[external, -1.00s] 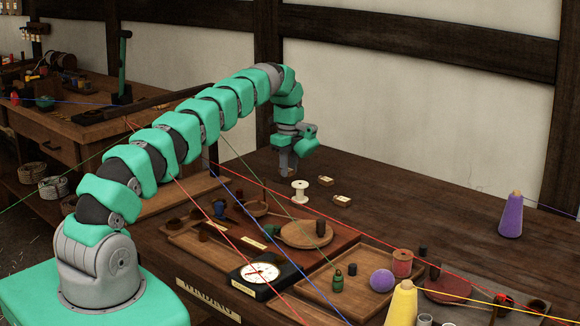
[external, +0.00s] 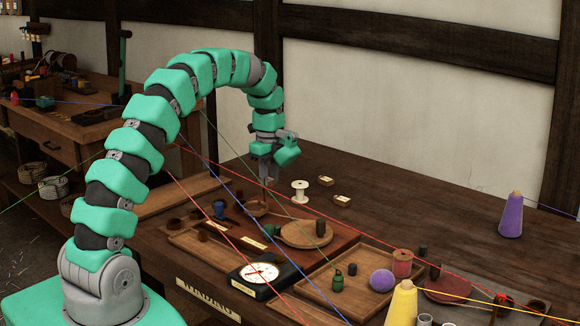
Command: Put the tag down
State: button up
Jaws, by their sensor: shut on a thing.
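My gripper (external: 267,177) points down above the small round wooden bowl (external: 257,208), near the back left of the table. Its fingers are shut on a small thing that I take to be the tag. Its shape cannot be made out, as the fingers hide most of it. The gripper appears to be above the table, left of a white spool (external: 299,191). I cannot tell the exact gap between the fingers and the bowl below.
Two small pale-topped blocks (external: 327,181) lie right of the spool. A round board (external: 307,235), a dial scale (external: 259,273) and a tray (external: 345,307) with a purple ball (external: 381,281) stand in front. Coloured threads cross the table. The back right is mostly clear.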

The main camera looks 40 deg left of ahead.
jog(key=shift+s+d+r, duration=0.1)
jog(key=shift+s+d, duration=0.05)
jog(key=shift+s, duration=0.55)
jog(key=shift+s+d+r, duration=0.1)
jog(key=shift+s+d, duration=0.1)
jog(key=shift+s, duration=0.55)
jog(key=shift+s+d, duration=0.15)
jog(key=shift+s, duration=0.55)
jog(key=shift+w, duration=0.1)
jog(key=w+d+p, duration=0.1)
jog(key=w+d, duration=0.1)
jog(key=w, duration=0.1)
jog(key=w+d+r+p, duration=0.1)
jog(key=w+d, duration=0.1)
jog(key=w, duration=0.1)
jog(key=w+d+r+p, duration=0.1)
jog(key=w+d, duration=0.1)
jog(key=w, duration=0.1)
jog(key=shift+d+r, duration=0.25)
jog(key=w+d+r+p, duration=0.1)
jog(key=w+d+p, duration=0.1)
jog(key=w+d, duration=0.4)
jog(key=r+p, duration=0.2)
jog(key=p, duration=0.2)
send_over(380, 217)
jog(key=shift+d+f+b, duration=0.1)
jog(key=shift+f+b, duration=1.2)
jog(key=shift+f, duration=4)
